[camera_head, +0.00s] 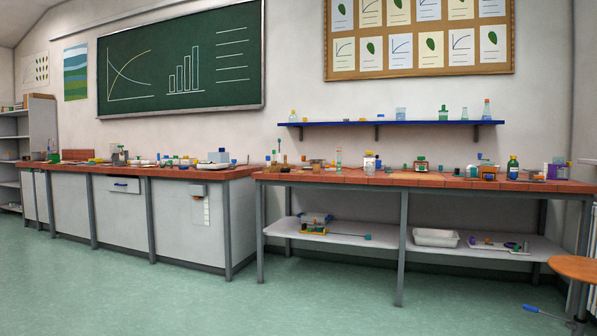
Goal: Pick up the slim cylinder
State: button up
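A slim, upright, clear greenish cylinder (338,159) stands on the red-tiled top of the right bench (330,179), left of its middle. It looks like a measuring cylinder, taller than the small things close to it. It is small in the head view, so its markings cannot be made out. My gripper is not in view, and nothing is seen touching the cylinder.
The right bench carries several bottles and jars, with a lower shelf (385,241) beneath. A blue wall shelf (390,123) hangs above. A cluttered left bench (185,215) stands beside it. An orange-topped stool (574,268) is at right. The green floor (150,295) in front is open.

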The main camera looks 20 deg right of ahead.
aim_at(338, 150)
jog(key=i+l+z, duration=0.2)
jog(key=i, duration=0.25)
jog(key=i+z, duration=0.2)
jog(key=i, duration=0.25)
